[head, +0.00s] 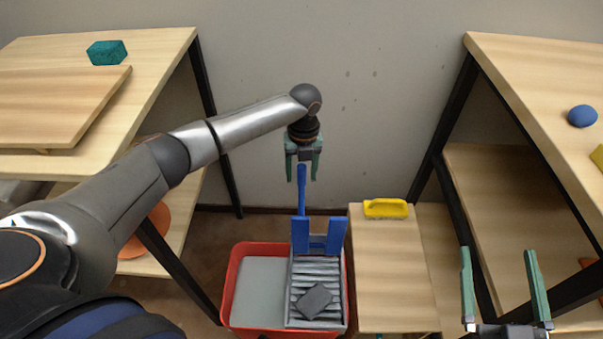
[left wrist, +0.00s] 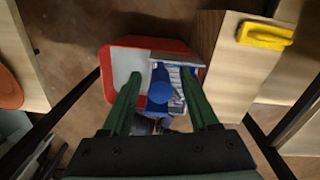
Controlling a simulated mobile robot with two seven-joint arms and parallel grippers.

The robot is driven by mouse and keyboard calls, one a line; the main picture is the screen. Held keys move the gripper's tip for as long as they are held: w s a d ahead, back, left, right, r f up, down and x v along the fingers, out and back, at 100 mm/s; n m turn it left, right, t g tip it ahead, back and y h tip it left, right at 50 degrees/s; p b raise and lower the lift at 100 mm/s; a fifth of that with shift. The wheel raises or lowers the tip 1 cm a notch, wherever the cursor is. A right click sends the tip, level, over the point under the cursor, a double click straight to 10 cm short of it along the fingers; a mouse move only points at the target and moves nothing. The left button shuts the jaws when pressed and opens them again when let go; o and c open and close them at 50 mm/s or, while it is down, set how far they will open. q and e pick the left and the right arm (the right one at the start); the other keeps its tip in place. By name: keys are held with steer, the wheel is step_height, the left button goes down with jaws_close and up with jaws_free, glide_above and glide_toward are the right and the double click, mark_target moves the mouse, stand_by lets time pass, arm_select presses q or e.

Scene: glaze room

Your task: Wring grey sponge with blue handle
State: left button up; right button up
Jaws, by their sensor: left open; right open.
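The grey sponge (head: 315,300) lies flat on the ribbed grey wringer plate (head: 302,274) in the red bucket (head: 227,290). The blue handle (head: 301,192) rises upright from a blue press frame (head: 337,236) at the plate's far end. My left gripper (head: 302,174) is open, pointing down at the handle's top. In the left wrist view the handle's round blue end (left wrist: 175,93) shows between the green fingers, not gripped. The sponge cannot be made out there.
A yellow brush-like block (head: 385,208) lies on the low wooden stand (head: 390,280) right of the bucket. A teal sponge (head: 107,53) is on the left table (head: 160,50). A blue oval thing (head: 582,116) is on the right table (head: 520,65). Dark table legs flank the bucket.

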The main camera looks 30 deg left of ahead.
arm_select(q)
steer(key=shift+f, duration=0.15)
jaws_close()
stand_by(0.4)
stand_by(1.0)
